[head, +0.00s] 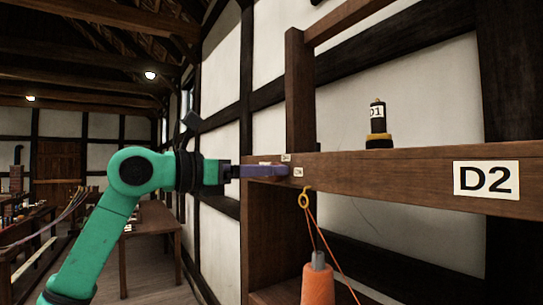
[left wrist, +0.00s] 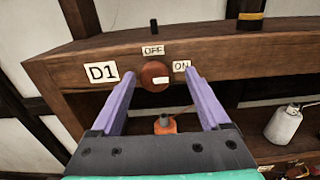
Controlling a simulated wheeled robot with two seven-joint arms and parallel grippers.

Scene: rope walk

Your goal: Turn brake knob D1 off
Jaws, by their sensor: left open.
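Brake knob D1 (left wrist: 150,70) is a round reddish-brown knob on the front of a wooden beam, seen in the left wrist view. Its white mark lies level, toward the ON label (left wrist: 181,66) at its right. The OFF label (left wrist: 152,50) is above the knob, and the D1 sign (left wrist: 101,72) is to its left. My left gripper (left wrist: 159,77) is open, with its purple fingers on either side of the knob; I cannot tell whether they touch it. In the head view my left gripper (head: 286,171) reaches the beam's left end, hiding the knob. My right gripper is not in view.
The beam (head: 400,175) carries a D2 sign (head: 486,180) at right. A black and yellow D1 spool (head: 377,125) stands on top. An orange spool (head: 317,284) is below, with a thread through a yellow ring (head: 304,198). A white bobbin (left wrist: 283,124) is at lower right.

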